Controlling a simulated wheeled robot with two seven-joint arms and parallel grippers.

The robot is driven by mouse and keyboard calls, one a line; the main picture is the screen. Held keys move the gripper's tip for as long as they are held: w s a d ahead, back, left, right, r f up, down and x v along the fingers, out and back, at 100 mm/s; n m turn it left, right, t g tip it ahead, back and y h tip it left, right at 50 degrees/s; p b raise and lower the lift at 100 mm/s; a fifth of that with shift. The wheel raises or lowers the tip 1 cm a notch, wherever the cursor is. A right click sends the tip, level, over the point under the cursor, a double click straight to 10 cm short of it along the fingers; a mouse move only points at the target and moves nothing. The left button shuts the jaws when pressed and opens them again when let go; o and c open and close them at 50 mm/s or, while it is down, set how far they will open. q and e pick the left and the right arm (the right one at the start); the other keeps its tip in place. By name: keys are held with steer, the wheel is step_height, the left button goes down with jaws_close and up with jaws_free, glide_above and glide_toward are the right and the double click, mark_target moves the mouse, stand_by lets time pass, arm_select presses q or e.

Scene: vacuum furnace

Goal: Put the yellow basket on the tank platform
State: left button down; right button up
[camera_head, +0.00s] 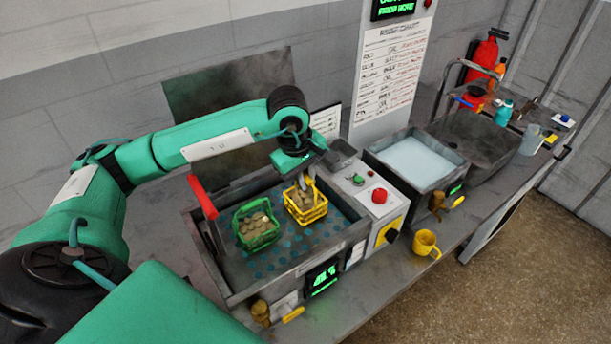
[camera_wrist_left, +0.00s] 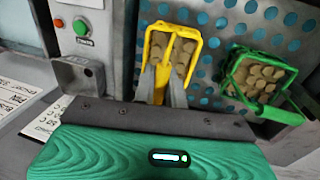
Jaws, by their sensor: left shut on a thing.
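The yellow basket (camera_head: 305,203) holds several tan pieces and sits over the perforated blue-dotted platform of the left tank (camera_head: 215,262), right of the green basket (camera_head: 257,226). My left gripper (camera_head: 305,184) reaches down from above and is shut on the yellow basket's handle. In the left wrist view the two grey fingers (camera_wrist_left: 163,84) close around the handle of the yellow basket (camera_wrist_left: 172,50). I cannot tell whether the basket's bottom touches the platform (camera_wrist_left: 215,55). The green basket (camera_wrist_left: 258,80) also shows there. My right gripper is out of view.
A red lever (camera_head: 202,197) rises at the tank's left edge. A control box with a red button (camera_head: 379,196) stands right of the tank. Beyond it are a foamy basin (camera_head: 415,160), a dark basin (camera_head: 470,140) and a yellow mug (camera_head: 426,244) near the front edge.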

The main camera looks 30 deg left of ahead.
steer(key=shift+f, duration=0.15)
arm_select(q)
steer(key=shift+f, duration=0.15)
steer(key=c, duration=1.6)
jaws_free()
steer(key=shift+o, duration=0.8)
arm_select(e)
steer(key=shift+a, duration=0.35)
